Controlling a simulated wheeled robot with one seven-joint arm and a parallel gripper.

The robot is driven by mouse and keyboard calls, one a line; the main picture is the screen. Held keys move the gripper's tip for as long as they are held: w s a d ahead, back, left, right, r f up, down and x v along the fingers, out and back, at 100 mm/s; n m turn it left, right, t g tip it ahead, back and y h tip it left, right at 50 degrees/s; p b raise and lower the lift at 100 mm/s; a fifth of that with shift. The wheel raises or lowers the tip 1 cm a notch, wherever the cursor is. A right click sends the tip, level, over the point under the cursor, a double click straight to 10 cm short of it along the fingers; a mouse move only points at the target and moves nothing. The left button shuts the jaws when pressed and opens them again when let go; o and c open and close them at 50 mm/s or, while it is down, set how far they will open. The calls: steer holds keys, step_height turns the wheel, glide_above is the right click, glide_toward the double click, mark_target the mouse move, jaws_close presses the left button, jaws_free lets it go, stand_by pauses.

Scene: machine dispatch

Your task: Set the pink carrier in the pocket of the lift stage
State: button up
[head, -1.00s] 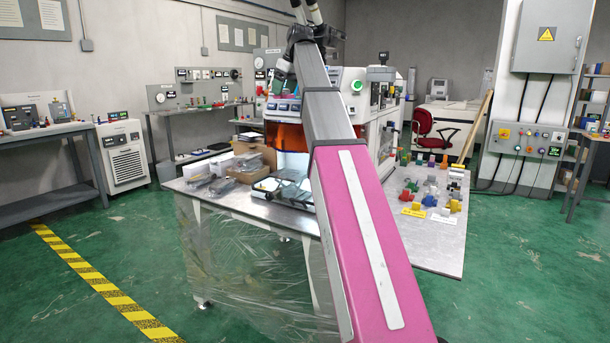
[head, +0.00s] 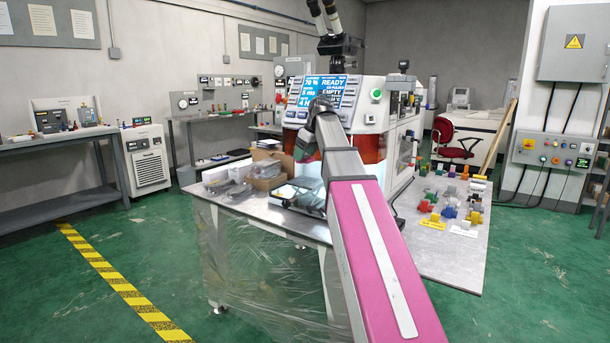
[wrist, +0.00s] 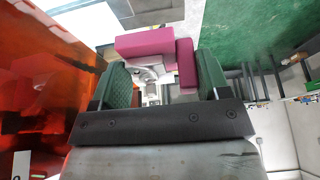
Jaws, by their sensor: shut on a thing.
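The pink carrier (wrist: 150,40) shows in the wrist view as a magenta block with a second upright part at its right. My gripper (wrist: 162,76), with green ribbed fingers, is shut on it.
The machine (head: 372,117) stands on the table with a display (head: 322,92) reading READY and EMPTY. Its orange cover (wrist: 45,85) is close at the left in the wrist view. A cardboard box (head: 268,179) and several coloured parts (head: 450,212) are on the table (head: 452,250).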

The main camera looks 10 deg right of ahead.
mark_target(310, 160)
step_height(310, 160, down, 8)
steer(key=o, duration=1.1)
steer(key=shift+c, duration=0.2)
steer(key=shift+r, duration=0.1)
steer(key=v, duration=1.2)
